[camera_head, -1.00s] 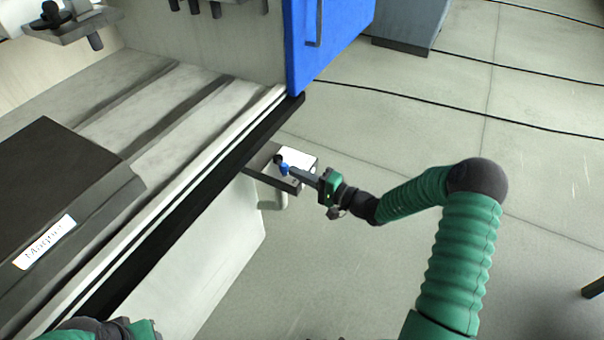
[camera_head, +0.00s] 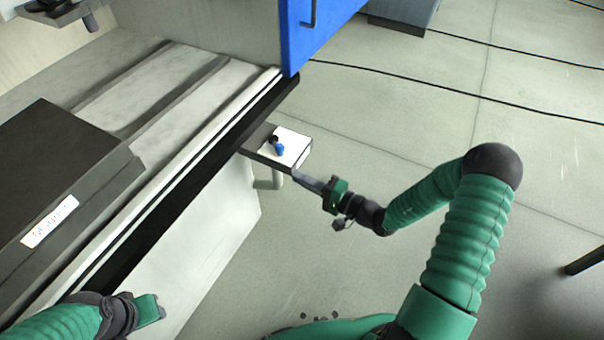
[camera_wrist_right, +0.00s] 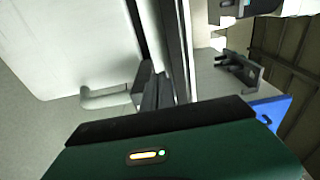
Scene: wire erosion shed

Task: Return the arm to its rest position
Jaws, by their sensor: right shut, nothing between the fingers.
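My right gripper (camera_head: 297,174) is shut and empty. In the head view it appears just off the front corner of a small shelf (camera_head: 297,158) on the machine's side, apart from the blue-tipped control (camera_head: 279,149) there. My right arm (camera_head: 425,200) is bent, reaching in from the lower right over the floor. Its green gripper housing (camera_wrist_right: 180,150) fills the bottom of the wrist view. My left gripper's green body (camera_head: 148,310) shows at the lower left beside the machine; its fingers cannot be made out.
The machine's bed with a dark rail (camera_head: 190,176) runs diagonally at left, beside a dark labelled box (camera_head: 60,170). A blue door (camera_head: 318,25) stands at the top. Cables (camera_head: 440,85) cross the floor. The floor right of the machine is mostly clear.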

